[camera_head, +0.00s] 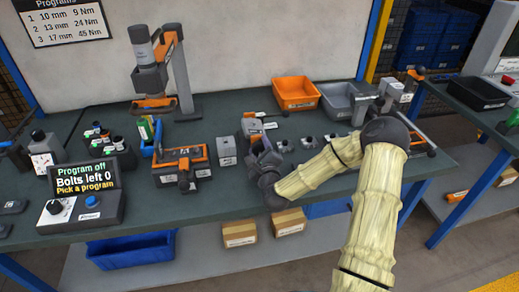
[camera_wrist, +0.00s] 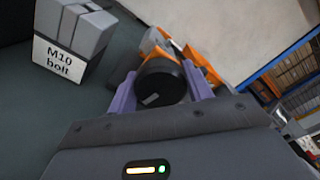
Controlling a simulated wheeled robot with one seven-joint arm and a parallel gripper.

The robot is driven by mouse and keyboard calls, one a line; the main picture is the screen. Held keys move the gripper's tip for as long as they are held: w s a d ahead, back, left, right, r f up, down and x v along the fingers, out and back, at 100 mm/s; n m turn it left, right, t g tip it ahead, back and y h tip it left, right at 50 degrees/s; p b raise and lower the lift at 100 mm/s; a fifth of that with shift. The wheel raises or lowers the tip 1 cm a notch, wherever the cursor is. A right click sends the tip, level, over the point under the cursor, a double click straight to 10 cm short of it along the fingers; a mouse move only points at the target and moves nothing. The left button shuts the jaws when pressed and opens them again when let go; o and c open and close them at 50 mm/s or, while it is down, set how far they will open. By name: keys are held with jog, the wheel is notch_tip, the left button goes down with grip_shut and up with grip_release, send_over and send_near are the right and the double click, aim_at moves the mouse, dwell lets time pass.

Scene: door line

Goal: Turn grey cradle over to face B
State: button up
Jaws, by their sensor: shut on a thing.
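My gripper (camera_head: 257,146) is at the middle of the bench, reaching in from the right. In the wrist view its purple fingers (camera_wrist: 157,93) are shut on a black round knob (camera_wrist: 160,82) with a pale mark on its end. Just behind it in the head view stands a grey block-like holder (camera_head: 250,126) with orange and white parts, which looks like the grey cradle. My gripper hides its front, and I cannot read a face letter. Orange parts (camera_wrist: 203,65) show beyond the knob in the wrist view.
An M10 bolt box (camera_wrist: 68,40) stands left of my gripper. Further left are an orange and dark fixture (camera_head: 182,164) and a display reading "Bolts left 0" (camera_head: 85,192). An orange bin (camera_head: 296,93) and a grey bin (camera_head: 346,101) stand behind. Small parts (camera_head: 308,143) lie to the right.

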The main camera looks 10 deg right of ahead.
jog(key=shift+n, duration=1.3)
jog(key=o, duration=1)
jog(key=shift+c, duration=0.2)
